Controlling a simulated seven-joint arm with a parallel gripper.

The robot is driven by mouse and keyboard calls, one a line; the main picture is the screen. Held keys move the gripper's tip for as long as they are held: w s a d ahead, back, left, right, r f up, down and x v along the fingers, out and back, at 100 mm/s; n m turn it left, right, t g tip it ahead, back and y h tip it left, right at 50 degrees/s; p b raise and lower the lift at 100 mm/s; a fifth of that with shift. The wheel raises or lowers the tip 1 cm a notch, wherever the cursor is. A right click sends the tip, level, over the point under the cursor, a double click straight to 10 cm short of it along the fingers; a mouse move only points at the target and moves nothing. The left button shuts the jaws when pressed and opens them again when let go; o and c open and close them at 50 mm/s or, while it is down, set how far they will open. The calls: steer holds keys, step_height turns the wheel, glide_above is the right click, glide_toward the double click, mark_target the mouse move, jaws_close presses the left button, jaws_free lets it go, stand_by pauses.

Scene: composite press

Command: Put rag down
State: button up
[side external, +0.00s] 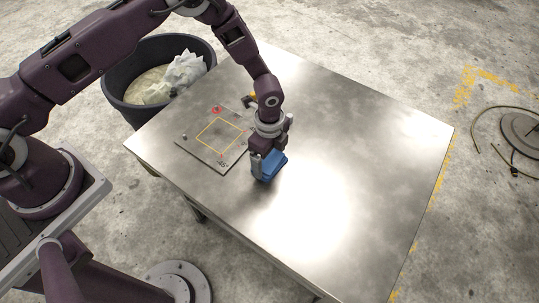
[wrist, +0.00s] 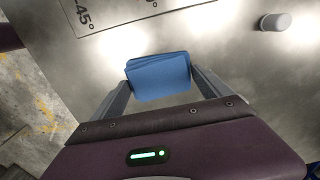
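The rag is a blue folded cloth (side external: 272,165) at my gripper's end in the side external view, just over or on the metal table; I cannot tell if it touches the top. In the wrist view the rag (wrist: 158,77) sits between my two fingers, which meet its left and right edges. My gripper (side external: 268,168) points down beside the marked plate; it also shows in the wrist view (wrist: 160,85), shut on the rag. The underside of the rag is hidden.
The metal table (side external: 350,150) is bare to the right and front. A flat plate (side external: 212,150) with a yellow square and angle marks lies left of my gripper. A grey cylinder (wrist: 275,22) stands near it. A dark bin (side external: 120,85) with pale material stands beyond the table's left edge.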

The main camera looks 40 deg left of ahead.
steer(key=shift+o, duration=0.6)
step_height(320, 180, up, 13)
step_height(320, 180, up, 8)
steer(key=n+t, duration=0.1)
steer(key=n, duration=0.1)
glide_above(269, 160)
steer(key=a, duration=0.3)
steer(key=s+a+r+n+t, duration=0.1)
steer(key=s+a+r+n, duration=0.2)
steer(key=r, duration=0.3)
steer(key=s+a+r+n, duration=0.2)
steer(key=a+r, duration=0.1)
steer(key=r, duration=0.3)
steer(key=s+a+r+n+t, duration=0.1)
steer(key=s+r+n, duration=0.3)
steer(key=s, duration=0.5)
steer(key=s+a+r+n+t, duration=0.2)
steer(key=s+a+r+n, duration=0.1)
steer(key=s+n, duration=0.4)
steer(key=s+r, duration=0.1)
steer(key=s, duration=0.2)
steer(key=shift+s+a+r+t, duration=0.15)
steer(key=shift+s+a+t, duration=0.15)
